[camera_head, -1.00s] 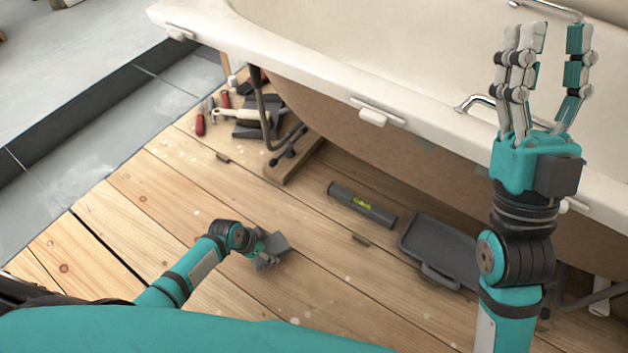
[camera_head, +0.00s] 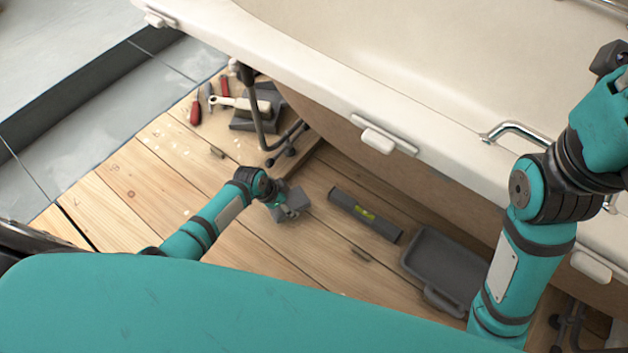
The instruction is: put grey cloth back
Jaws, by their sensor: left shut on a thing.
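The grey cloth (camera_head: 295,199) is a small, crumpled grey piece in the lower middle of the head view. My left gripper (camera_head: 281,208) is shut on it, low over the wooden floor. The fingers partly hide the cloth, and I cannot tell whether it touches the boards. My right gripper (camera_head: 605,120) is at the right edge, above the bathtub rim. Its fingers are mostly cut off, so their opening does not show.
A spirit level (camera_head: 365,215) and a dark grey tray (camera_head: 442,262) lie right of the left gripper. Several tools, including a red-handled one (camera_head: 196,110), lie by the tub's leg. The white bathtub (camera_head: 330,95) overhangs the floor. Bare boards (camera_head: 150,190) are at left.

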